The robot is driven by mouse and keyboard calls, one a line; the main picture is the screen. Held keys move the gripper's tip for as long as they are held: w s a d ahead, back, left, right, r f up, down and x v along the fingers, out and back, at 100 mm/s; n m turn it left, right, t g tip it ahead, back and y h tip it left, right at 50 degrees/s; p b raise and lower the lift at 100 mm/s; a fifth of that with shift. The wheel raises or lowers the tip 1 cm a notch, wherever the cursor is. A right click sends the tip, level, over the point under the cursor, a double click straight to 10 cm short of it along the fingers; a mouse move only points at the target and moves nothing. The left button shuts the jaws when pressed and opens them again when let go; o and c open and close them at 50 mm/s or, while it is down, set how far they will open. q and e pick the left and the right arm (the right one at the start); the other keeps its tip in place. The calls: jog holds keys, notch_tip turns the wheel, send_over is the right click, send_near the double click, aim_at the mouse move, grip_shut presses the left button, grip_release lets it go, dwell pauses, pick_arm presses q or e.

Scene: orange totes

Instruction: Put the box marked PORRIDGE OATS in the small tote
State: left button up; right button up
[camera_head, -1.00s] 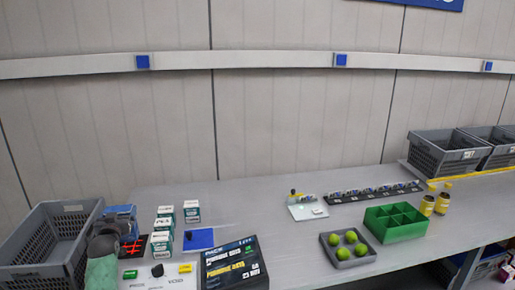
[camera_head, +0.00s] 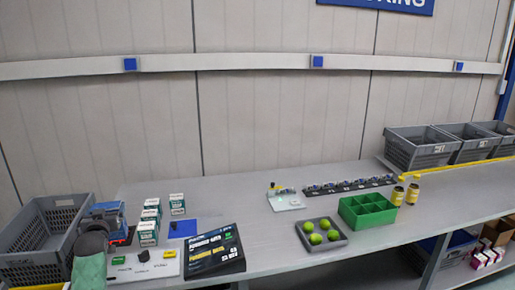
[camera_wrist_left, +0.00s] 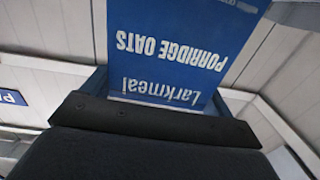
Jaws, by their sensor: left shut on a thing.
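My left gripper (camera_head: 95,228) is at the left of the head view, beside the near grey tote, and is partly hidden by my own arm. It is shut on a blue box (camera_head: 108,208). In the left wrist view the box (camera_wrist_left: 180,50) fills the top middle and reads "Larkmeal PORRIDGE OATS", upside down in that picture. The near grey tote (camera_head: 20,264) stands at the left end of the bench; three more grey totes (camera_head: 420,150) stand at the back right. I cannot tell which one is the small tote. My right gripper is not in view.
A black display panel (camera_head: 215,250) reads "PORRIDGE OATS". White-and-green cartons (camera_head: 148,232) and a blue mat (camera_head: 183,228) stand near the box. A grey tray of green balls (camera_head: 322,233), a green divided bin (camera_head: 367,210) and two yellow bottles (camera_head: 404,192) are further right.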

pick_arm(q)
jog(key=d+r, duration=0.1)
jog(key=r, duration=0.1)
jog(key=s+d+r, duration=0.1)
jog(key=r, duration=0.1)
jog(key=shift+s+d, duration=0.2)
jog(key=shift+d, duration=0.2)
jog(key=s+d+m+h, duration=0.1)
jog(key=s+d, duration=0.2)
jog(key=d, duration=0.5)
jog(key=s+d+m+h, duration=0.15)
jog(key=s+d, duration=0.25)
jog(key=d, duration=0.4)
jog(key=s+d+f+h, duration=0.1)
jog(key=s+d+f, duration=0.5)
jog(key=f, duration=0.3)
jog(key=s+d+f+h, duration=0.1)
jog(key=s+d+f, duration=0.6)
jog(key=s+f, duration=0.2)
jog(key=shift+f+m+t+h, duration=0.35)
jog(key=shift+f+m+t, duration=0.1)
jog(key=shift+f, duration=0.35)
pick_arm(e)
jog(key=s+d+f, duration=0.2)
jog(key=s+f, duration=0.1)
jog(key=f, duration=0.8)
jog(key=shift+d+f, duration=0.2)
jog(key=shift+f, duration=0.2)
pick_arm(q)
jog(key=shift+s, duration=0.1)
